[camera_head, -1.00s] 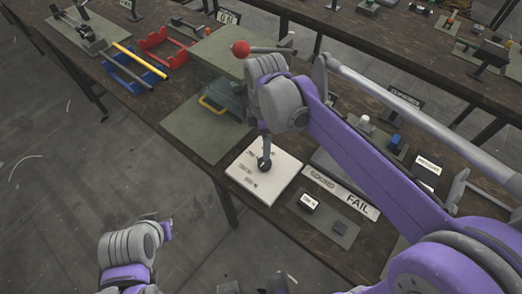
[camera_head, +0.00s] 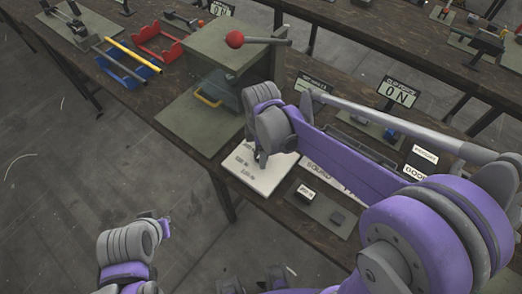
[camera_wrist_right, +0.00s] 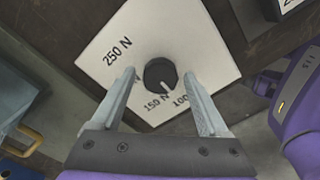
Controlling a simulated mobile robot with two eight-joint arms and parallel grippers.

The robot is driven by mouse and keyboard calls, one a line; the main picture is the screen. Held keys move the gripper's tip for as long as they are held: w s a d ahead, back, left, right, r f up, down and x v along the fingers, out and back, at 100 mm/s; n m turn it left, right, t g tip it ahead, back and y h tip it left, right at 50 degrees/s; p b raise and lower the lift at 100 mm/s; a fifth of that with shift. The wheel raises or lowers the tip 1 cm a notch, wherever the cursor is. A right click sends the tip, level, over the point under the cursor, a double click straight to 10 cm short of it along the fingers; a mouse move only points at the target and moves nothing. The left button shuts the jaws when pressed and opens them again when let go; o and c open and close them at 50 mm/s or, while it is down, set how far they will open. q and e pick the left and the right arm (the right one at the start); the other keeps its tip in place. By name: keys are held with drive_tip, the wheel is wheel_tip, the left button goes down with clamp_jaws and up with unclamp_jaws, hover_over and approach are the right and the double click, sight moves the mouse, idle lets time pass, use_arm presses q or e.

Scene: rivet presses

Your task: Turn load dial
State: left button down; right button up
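The load dial (camera_wrist_right: 160,73) is a black round knob with a pale pointer line. It sits on a white plate (camera_wrist_right: 112,35) marked 250 N, 150 N and 100; the pointer is toward the lower side, between 150 N and 100. My right gripper (camera_wrist_right: 161,76) is open, with one finger on each side of the knob and visible gaps. In the head view the plate (camera_head: 250,178) lies at the bench's front edge, and my right gripper (camera_head: 262,158) is above it, hiding the knob. My left arm is folded at the lower left; its fingers cannot be made out.
A green press housing (camera_head: 205,110) with a red ball lever (camera_head: 235,40) stands left of the plate. A small panel (camera_head: 322,205) lies to its right. Blue (camera_head: 122,72) and red (camera_head: 158,42) trays are at the left. A display (camera_head: 397,95) reads 0 N.

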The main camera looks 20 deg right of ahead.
clamp_jaws()
drive_tip(key=shift+m, duration=0.3)
drive_tip(key=m, duration=0.3)
drive_tip(key=shift+m+b, duration=0.3)
drive_tip(key=shift+b, duration=0.05)
drive_tip(key=m, duration=0.5)
drive_tip(key=shift+b, duration=0.3)
drive_tip(key=m, duration=0.5)
drive_tip(key=shift+m, duration=0.4)
drive_tip(key=shift+m+b, duration=0.3)
drive_tip(key=shift+m, duration=2)
